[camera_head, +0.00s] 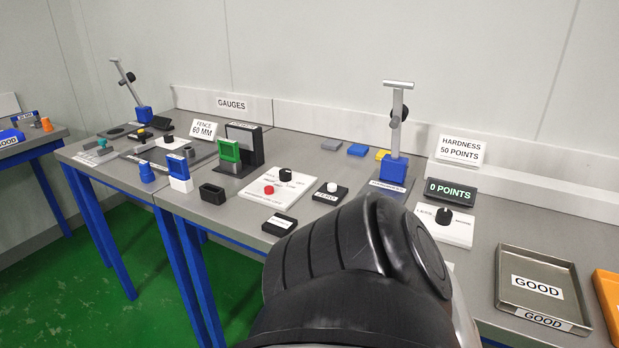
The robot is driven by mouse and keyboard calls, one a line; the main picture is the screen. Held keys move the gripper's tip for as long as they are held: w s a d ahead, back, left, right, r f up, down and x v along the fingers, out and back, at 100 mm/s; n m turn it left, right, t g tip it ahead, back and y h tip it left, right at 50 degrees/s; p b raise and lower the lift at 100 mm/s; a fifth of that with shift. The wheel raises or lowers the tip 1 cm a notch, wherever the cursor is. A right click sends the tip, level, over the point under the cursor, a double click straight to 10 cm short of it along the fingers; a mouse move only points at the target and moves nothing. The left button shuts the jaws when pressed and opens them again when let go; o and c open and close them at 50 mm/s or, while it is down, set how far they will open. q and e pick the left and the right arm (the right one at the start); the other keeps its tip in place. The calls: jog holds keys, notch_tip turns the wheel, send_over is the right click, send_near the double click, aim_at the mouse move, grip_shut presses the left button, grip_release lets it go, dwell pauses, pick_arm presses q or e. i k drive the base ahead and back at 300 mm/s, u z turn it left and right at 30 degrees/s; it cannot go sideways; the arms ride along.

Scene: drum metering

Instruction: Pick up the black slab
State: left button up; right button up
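No loose slab that is clearly the black slab can be told apart in the head view. Grey (331,145), blue (358,150) and yellow (382,154) slabs lie in a row at the back of the table. Black pieces in view are a slotted block (212,193) near the front edge, a labelled plate (280,224) and a plate with a white knob (331,193). A large black link of my own arm fills the bottom middle and hides part of the table. Neither of my grippers is in view.
A blue-based stand (393,172) rises behind my arm. A black knob on a white panel (445,217) and a grey GOOD tray (540,284) are to the right, with an orange tray (609,295) at the edge. A green-and-black gauge (230,151) stands left of centre.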

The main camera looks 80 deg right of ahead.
aim_at(280, 226)
jog(key=k, duration=0.45)
jog(key=z, duration=1.1)
